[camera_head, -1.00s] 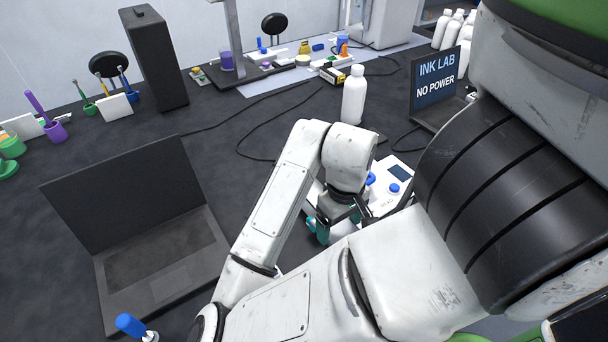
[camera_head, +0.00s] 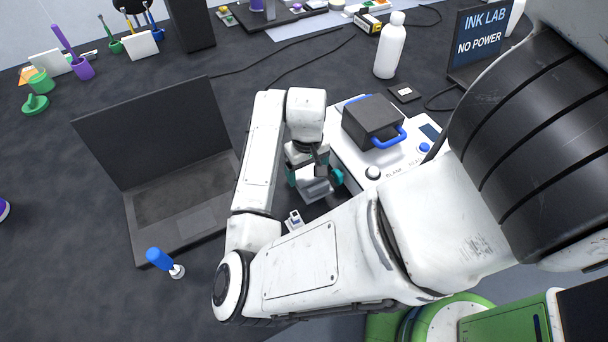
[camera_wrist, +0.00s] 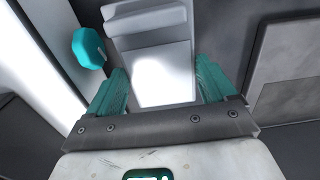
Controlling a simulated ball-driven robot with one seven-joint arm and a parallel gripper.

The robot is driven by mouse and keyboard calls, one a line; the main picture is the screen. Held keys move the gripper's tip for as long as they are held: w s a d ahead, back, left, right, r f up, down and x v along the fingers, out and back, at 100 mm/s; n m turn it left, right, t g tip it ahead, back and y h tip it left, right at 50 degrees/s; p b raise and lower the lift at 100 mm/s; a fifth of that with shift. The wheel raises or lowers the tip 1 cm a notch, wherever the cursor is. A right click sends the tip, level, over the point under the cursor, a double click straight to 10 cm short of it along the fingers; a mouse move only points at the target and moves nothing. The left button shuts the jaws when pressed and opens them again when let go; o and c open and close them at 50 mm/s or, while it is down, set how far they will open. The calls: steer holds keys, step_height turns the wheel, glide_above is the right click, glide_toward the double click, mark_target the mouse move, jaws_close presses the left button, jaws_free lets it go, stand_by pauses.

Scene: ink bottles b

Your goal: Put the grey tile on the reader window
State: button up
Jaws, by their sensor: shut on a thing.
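My gripper (camera_head: 314,183) is low over the bench between the open laptop and the white reader. In the wrist view its teal fingers (camera_wrist: 163,88) stand either side of a light grey piece (camera_wrist: 155,32) with a glaring white face, and are shut on it. The same grey piece shows below the fingers in the head view (camera_head: 316,192). I cannot tell surely that it is the grey tile. A teal knob-like part (camera_wrist: 88,48) is beside it. The white reader (camera_head: 345,152) carries a black block with a blue handle (camera_head: 372,118). I cannot make out the reader window.
The laptop (camera_head: 160,165) stands close left of my gripper. A small blue-and-white item (camera_head: 294,220) and a blue-handled tool (camera_head: 160,259) are in front. A white bottle (camera_head: 389,48), a small dark framed plate (camera_head: 405,92) and a sign screen (camera_head: 481,37) are behind the reader.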

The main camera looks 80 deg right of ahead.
mark_target(304, 174)
steer(key=shift+w+d+f, duration=0.1)
steer(key=shift+w+f, duration=0.3)
steer(key=shift+f, duration=0.1)
steer(key=shift+f+p, duration=0.55)
steer(key=shift+f, duration=1.05)
steer(key=shift+f, duration=0.1)
steer(key=o, duration=0.6)
steer(key=shift+o, duration=1.4)
